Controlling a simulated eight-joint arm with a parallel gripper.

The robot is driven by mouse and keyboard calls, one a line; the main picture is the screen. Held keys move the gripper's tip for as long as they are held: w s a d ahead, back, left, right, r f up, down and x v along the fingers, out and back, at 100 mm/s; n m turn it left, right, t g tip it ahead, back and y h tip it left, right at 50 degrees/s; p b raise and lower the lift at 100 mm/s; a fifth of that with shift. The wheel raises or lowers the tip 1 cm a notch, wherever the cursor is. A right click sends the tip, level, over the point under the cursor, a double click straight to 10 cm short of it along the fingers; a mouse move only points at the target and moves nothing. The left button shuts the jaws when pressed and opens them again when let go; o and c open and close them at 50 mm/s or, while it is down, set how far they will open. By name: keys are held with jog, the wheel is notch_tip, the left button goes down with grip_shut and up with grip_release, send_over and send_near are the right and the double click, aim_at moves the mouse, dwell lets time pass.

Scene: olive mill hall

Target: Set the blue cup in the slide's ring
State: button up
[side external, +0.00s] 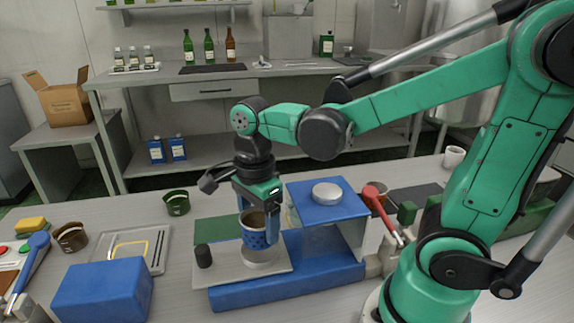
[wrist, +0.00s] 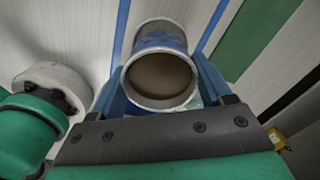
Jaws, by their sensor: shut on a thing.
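The blue cup (side external: 253,238), dark blue with a pale pattern and a brown inside, is upright between the fingers of my gripper (side external: 258,214), which is shut on it. In the wrist view, the cup (wrist: 160,40) shows its open mouth between the blue fingers of my gripper (wrist: 160,82). A pale round ring (side external: 263,259) is on the slide's grey plate (side external: 228,275), directly under the cup. The cup's base overlaps the ring in the side view, and I cannot tell whether it is inside or just above it.
A black knob (side external: 204,256) stands on the plate's left. A blue block with a silver disc (side external: 327,193) rises close on the right. A blue box (side external: 103,291), a grey tray (side external: 118,248) and dark green and brown cups are at the left. A red-handled tool (side external: 383,208) lies at the right.

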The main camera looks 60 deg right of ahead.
aim_at(259, 233)
jog(key=shift+f, duration=0.65)
dwell(0.5)
jog(key=shift+f, duration=0.5)
jog(key=shift+f, duration=0.2)
jog(key=shift+f, duration=0.25)
jog(key=o, duration=0.9)
jog(key=shift+o, duration=0.2)
jog(key=shift+r, duration=0.1)
jog(key=shift+r, duration=3.9)
